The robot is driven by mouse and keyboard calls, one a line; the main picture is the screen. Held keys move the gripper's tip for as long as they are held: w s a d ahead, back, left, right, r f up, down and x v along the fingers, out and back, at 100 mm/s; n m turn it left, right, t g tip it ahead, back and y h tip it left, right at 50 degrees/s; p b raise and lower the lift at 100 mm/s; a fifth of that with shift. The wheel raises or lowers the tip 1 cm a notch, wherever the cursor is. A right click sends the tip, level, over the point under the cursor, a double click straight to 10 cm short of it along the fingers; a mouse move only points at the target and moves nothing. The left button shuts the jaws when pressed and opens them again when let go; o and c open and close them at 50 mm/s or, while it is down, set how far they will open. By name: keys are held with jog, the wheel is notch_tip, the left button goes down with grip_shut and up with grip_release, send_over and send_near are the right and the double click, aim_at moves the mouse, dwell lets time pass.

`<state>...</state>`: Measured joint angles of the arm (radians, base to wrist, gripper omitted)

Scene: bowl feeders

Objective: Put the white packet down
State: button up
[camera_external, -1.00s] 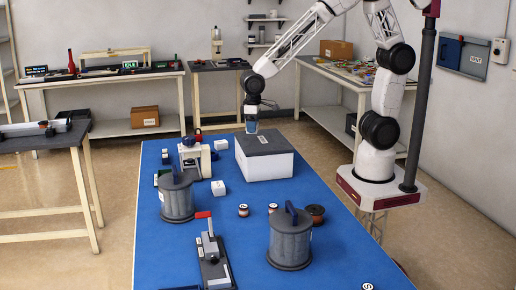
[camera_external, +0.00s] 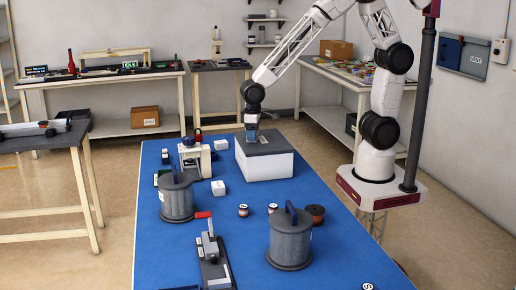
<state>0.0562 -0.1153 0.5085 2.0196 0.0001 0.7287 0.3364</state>
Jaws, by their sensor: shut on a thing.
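My gripper (camera_external: 252,136) points down at the back-left part of the grey top of a large white box (camera_external: 266,164). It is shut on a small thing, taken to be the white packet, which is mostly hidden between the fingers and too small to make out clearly. The fingertips are at or just above the grey top (camera_external: 270,145); I cannot tell whether the held thing touches it.
Two small white blocks (camera_external: 219,188) (camera_external: 221,145) lie left of the box on the blue table (camera_external: 180,250).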

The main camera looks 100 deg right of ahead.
jog(key=o, duration=1)
jog(key=shift+r, duration=0.1)
notch_tip(320, 180, up, 12)
dwell(0.7)
jog(key=s+a+r+n+t, duration=0.1)
jog(key=s+r+n, duration=0.1)
jog(key=s, duration=1.2)
jog(key=s+a+r+n+t, duration=0.1)
jog(key=s+r, duration=0.4)
jog(key=s, duration=1)
jog(key=shift+a+r+n+t, duration=0.25)
jog(key=shift+a+n, duration=0.2)
jog(key=shift+n, duration=0.25)
